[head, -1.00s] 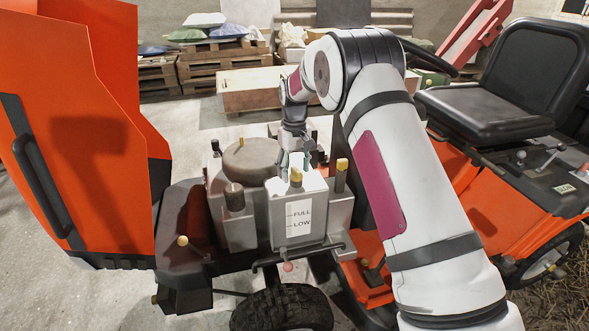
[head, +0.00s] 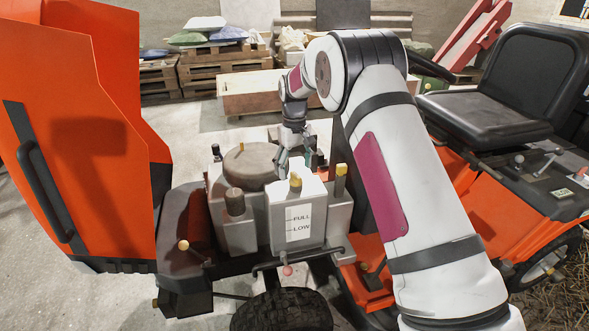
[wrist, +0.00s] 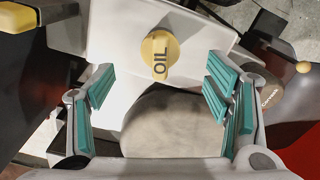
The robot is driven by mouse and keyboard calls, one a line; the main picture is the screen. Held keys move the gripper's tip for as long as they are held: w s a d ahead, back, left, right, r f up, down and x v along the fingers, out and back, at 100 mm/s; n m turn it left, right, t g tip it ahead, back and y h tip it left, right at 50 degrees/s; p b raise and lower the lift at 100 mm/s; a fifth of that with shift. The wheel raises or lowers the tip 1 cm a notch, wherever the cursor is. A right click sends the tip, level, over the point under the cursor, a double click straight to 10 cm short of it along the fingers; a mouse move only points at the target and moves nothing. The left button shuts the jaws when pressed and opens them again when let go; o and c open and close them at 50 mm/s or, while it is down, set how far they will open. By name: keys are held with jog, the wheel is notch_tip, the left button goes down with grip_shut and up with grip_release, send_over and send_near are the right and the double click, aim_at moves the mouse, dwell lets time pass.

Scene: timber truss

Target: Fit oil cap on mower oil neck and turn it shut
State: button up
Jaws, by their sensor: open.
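A yellow cap marked OIL (wrist: 160,47) shows at the upper middle of the wrist view, against a pale surface. It appears to be the yellow cap (head: 295,182) on top of the white FULL/LOW tank (head: 310,208); I cannot tell whether it sits on a neck or how far it is turned. My gripper (wrist: 161,82) is open and empty, with teal pads on either side below the cap in the picture, not touching it. In the head view my gripper (head: 282,166) hangs just behind the white tank, and its fingertips are partly hidden.
A round grey cover (head: 250,166) lies left of the gripper and also fills the lower middle of the wrist view (wrist: 172,127). A yellow-topped post (head: 341,180) stands right of the tank. The raised orange hood (head: 115,110) is at left, the seat (head: 490,110) at right.

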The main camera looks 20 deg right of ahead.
aim_at(294, 173)
jog(key=shift+r+p, duration=0.6)
jog(key=shift+r, duration=1)
jog(key=shift+r, duration=0.1)
jog(key=s+r+m, duration=0.1)
jog(key=s+r, duration=0.9)
jog(key=s, duration=0.3)
jog(key=s+r+m, duration=0.1)
jog(key=s+r, duration=1)
jog(key=s, duration=0.2)
jog(key=s+f+m+t, duration=0.1)
jog(key=s+f, duration=0.2)
jog(key=s, duration=1.1)
jog(key=s+f+m, duration=0.1)
jog(key=s+f, duration=0.1)
jog(key=s, duration=1.2)
notch_tip(294, 173, up, 18)
jog(key=t+p, duration=0.3)
jog(key=p, duration=1.3)
jog(key=shift+w, duration=0.15)
jog(key=shift+d, duration=0.1)
